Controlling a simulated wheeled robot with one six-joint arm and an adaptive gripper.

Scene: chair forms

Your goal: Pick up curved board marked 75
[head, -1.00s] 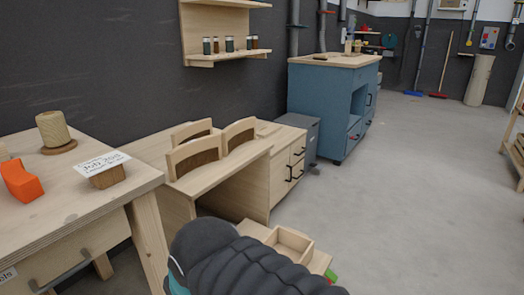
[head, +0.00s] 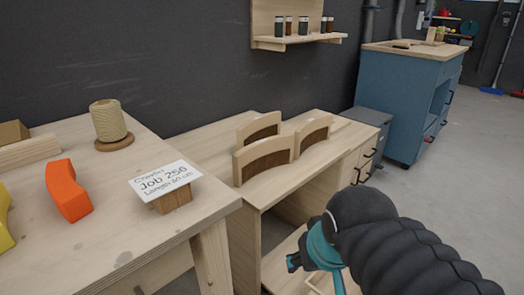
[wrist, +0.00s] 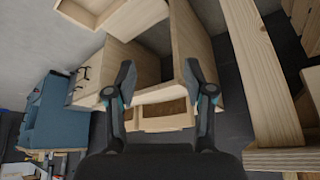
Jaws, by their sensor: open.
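My gripper (head: 300,263) shows small and partly hidden by my arm, in front of the desk and apart from the boards. In the wrist view my gripper (wrist: 158,78) has its fingers spread with nothing held, and a curved board (wrist: 168,124) appears beyond them.
A workbench (head: 85,255) on the left carries a twine spool (head: 107,121), an orange piece (head: 68,190) and a Job 256 card (head: 165,180) on a wood block. A shelf with jars (head: 300,39) hangs above. A blue cabinet (head: 405,110) stands right, with open floor beyond.

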